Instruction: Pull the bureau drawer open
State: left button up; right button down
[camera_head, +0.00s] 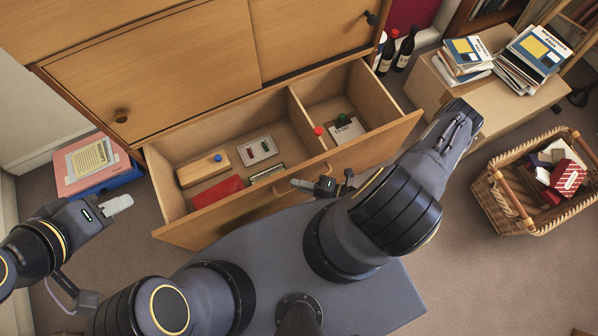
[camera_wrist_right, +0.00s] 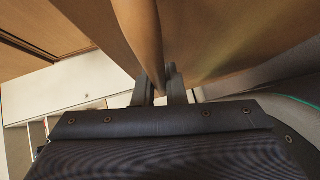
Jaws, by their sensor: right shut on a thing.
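The bureau drawer (camera_head: 215,222) stands well out from the wooden bureau (camera_head: 170,75), with its inside open to view. It has a divider and holds a wooden box (camera_head: 203,170), a red item (camera_head: 217,192), and small things in the right compartment. My right gripper (camera_head: 326,184) is at the middle of the drawer front, partly hidden by its arm. In the right wrist view its fingers (camera_wrist_right: 160,88) are shut on the wooden drawer handle (camera_wrist_right: 142,35). My left gripper (camera_head: 112,206) is empty at the left, apart from the drawer; its finger gap is unclear.
A pink and blue box (camera_head: 98,165) stands left of the drawer. A wicker basket (camera_head: 500,205) and a low box with books (camera_head: 490,95) stand at the right. Dark bottles (camera_head: 405,50) stand beside the bureau.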

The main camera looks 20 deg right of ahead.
dwell(0.3)
jog(key=c, duration=1.8)
grip_release()
jog(key=shift+o, duration=0.2)
jog(key=v, duration=0.8)
jog(key=shift+p, duration=0.35)
